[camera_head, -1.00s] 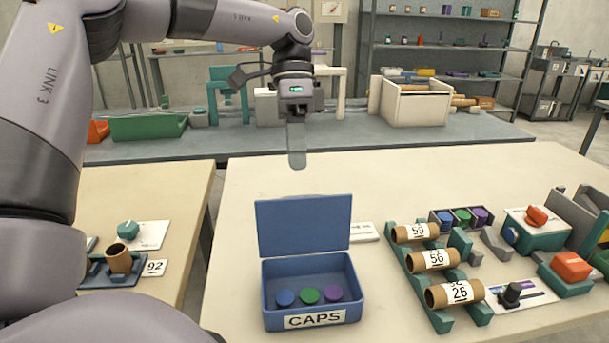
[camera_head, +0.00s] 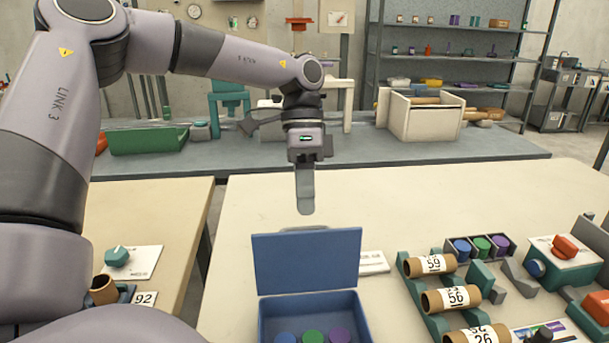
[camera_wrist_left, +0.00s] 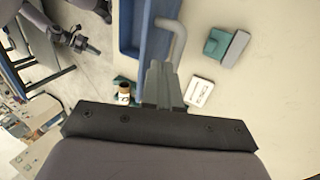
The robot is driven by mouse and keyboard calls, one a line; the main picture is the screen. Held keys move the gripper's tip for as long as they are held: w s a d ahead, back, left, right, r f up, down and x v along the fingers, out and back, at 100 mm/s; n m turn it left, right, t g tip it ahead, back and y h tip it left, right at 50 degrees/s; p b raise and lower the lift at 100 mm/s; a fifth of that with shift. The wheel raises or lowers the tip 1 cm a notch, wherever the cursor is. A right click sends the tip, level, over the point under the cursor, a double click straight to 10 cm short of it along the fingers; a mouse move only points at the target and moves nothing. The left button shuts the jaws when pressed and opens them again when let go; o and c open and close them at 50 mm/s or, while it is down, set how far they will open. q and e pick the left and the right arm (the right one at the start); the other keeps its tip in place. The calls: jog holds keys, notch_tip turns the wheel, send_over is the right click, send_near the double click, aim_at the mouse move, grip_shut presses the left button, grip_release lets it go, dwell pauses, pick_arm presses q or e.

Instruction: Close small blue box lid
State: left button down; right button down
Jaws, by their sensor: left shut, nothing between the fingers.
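The small blue box (camera_head: 365,325) stands on the cream table with its lid (camera_head: 308,262) raised upright at the back. Blue, green and purple caps (camera_head: 312,336) lie inside; the box front is cut off below. A grey handle (camera_head: 318,229) shows just above the lid's top edge, on its far side. My left gripper (camera_head: 306,208) is shut and empty, pointing down above and behind the lid. In the left wrist view its fingers (camera_wrist_left: 158,70) lie close to the blue box part (camera_wrist_left: 133,30) and grey handle (camera_wrist_left: 177,38); contact cannot be told. My right gripper is not in view.
Numbered cardboard tubes (camera_head: 457,297) lie in a teal rack right of the box. A small cap tray (camera_head: 482,248) and a white card (camera_head: 374,263) are near it. The table behind the box is clear. A side table (camera_head: 170,205) stands left across a gap.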

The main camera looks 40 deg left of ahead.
aim_at(306, 254)
pick_arm(q)
jog(key=shift+x, duration=2.1)
